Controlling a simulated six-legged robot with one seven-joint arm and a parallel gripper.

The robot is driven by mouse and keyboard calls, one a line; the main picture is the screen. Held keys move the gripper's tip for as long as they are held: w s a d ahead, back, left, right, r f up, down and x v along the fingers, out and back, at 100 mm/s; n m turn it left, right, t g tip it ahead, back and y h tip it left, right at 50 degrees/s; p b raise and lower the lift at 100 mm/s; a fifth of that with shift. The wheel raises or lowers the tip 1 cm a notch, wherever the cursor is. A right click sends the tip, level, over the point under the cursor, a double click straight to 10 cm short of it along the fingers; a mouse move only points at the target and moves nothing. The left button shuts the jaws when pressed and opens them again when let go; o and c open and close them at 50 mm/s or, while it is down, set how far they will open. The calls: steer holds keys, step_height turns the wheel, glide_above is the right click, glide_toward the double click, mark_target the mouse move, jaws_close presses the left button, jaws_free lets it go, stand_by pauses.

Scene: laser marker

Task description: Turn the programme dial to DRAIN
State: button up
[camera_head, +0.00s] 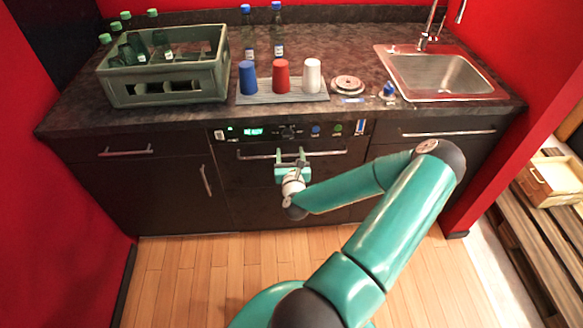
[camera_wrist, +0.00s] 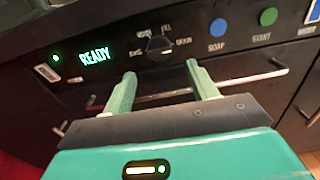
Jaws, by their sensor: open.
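The black programme dial (camera_wrist: 159,46) sits on the dark front panel, with small labels around it; DRAIN (camera_wrist: 183,41) reads at its right. Which label the dial points to is hard to tell. In the head view the dial (camera_head: 288,132) is small and dark above my gripper (camera_head: 290,153). In the wrist view my gripper (camera_wrist: 161,73) is open, with its two green fingers apart and nothing between them. The fingertips lie just below the dial in the picture; no contact with the dial shows. A green READY display (camera_wrist: 95,56) glows left of the dial.
A bar handle (camera_wrist: 245,77) runs below the panel, close to my fingers. A blue SOAP button (camera_wrist: 218,27) and a green START button (camera_wrist: 268,16) are right of the dial. On the counter stand a bottle crate (camera_head: 165,97), several cups and a sink (camera_head: 440,75).

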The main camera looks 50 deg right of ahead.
steer(key=v, duration=0.6)
steer(key=shift+s+a, duration=0.25)
steer(key=shift+a, duration=0.05)
